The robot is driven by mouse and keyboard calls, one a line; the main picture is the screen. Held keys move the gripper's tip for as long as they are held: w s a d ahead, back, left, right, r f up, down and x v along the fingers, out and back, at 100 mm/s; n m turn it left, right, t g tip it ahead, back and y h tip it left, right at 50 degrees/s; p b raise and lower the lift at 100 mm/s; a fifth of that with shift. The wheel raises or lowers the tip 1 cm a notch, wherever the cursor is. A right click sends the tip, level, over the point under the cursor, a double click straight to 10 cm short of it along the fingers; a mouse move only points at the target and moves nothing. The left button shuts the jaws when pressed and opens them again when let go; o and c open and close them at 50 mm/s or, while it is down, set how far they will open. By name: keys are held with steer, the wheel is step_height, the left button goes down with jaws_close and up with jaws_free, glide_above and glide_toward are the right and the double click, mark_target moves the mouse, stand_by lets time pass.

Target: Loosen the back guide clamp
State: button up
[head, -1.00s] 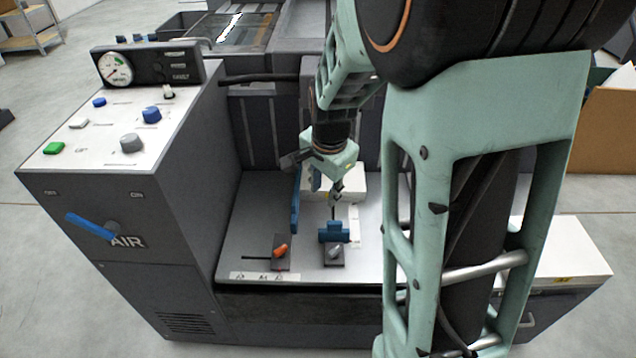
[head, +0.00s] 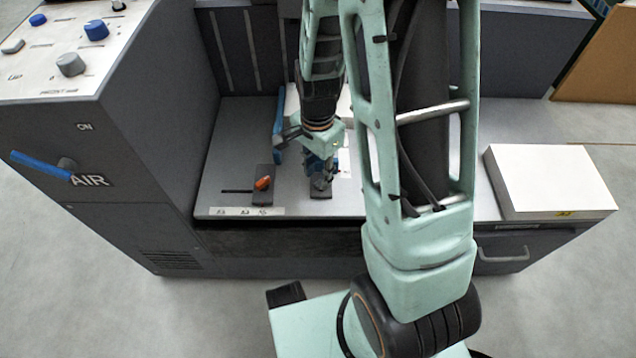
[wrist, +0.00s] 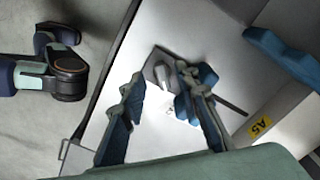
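The back guide clamp is a dark plate with a grey lever knob (wrist: 163,74); in the head view the knob (head: 321,183) is partly covered by my gripper. My gripper (head: 318,168) points down over it. In the wrist view my gripper (wrist: 160,76) is open, with one blue-padded finger on each side of the knob. I cannot tell whether either finger touches it. The blue guide at this clamp is mostly hidden behind the gripper. A second clamp with an orange knob (head: 263,183) sits to the left on its own dark plate.
An upright blue guide (head: 279,130) stands behind the orange knob; a blue piece also shows in the wrist view (wrist: 285,54). The grey control cabinet (head: 150,150) with a blue air lever (head: 40,166) is at left. A white-topped box (head: 550,180) is at right.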

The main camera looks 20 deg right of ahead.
mark_target(318, 183)
steer(key=shift+f+b, duration=0.4)
steer(key=shift+f, duration=1.25)
jaws_close()
